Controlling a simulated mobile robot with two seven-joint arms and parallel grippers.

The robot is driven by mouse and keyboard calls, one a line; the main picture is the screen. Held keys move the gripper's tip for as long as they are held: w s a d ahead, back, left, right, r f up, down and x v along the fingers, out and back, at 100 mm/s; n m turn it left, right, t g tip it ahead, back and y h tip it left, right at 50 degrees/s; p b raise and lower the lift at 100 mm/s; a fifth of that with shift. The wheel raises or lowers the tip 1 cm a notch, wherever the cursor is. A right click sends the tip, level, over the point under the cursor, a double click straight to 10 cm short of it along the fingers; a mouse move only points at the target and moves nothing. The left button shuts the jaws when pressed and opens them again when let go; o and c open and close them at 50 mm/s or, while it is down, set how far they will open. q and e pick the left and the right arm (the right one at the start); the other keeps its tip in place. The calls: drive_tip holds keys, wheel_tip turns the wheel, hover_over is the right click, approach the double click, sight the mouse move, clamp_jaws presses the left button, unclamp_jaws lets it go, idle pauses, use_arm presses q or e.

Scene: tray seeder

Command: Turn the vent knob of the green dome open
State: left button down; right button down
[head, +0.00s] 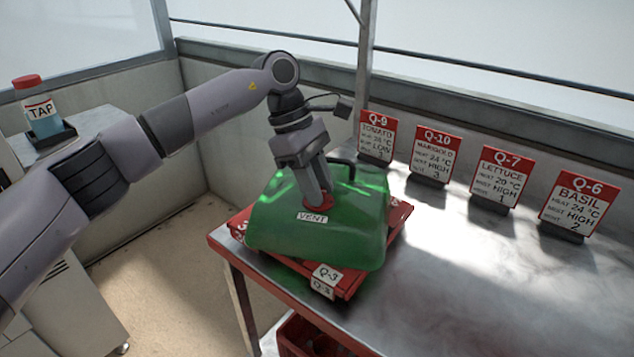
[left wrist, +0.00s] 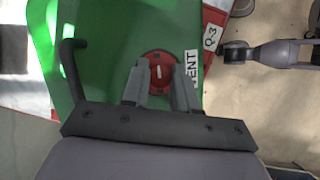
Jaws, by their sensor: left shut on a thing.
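The green dome (head: 335,235) sits on a red tray (head: 352,284) labelled Q-3 at the near left of the metal table. Its red vent knob (head: 319,205) is on the top, beside a white VENT label (head: 312,217). My left gripper (head: 318,198) comes down from above and is shut on the knob. In the left wrist view the knob (left wrist: 158,72) lies between the two fingertips (left wrist: 159,82), with a short white mark on its face. The dome's black handle (left wrist: 70,65) is beside the gripper. My right gripper is not in view.
Several red and white sign cards stand along the table's back, among them Q-9 (head: 377,137) and Q-6 (head: 577,211). A TAP bottle (head: 41,110) stands on a cabinet at left. The table's right part (head: 500,290) is clear. A red crate (head: 305,338) is below the front edge.

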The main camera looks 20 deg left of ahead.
use_arm(q)
drive_tip(key=c, duration=0.9)
unclamp_jaws()
drive_tip(key=shift+o, duration=0.2)
drive_tip(key=v, duration=0.7)
drive_tip(key=shift+s, duration=0.15)
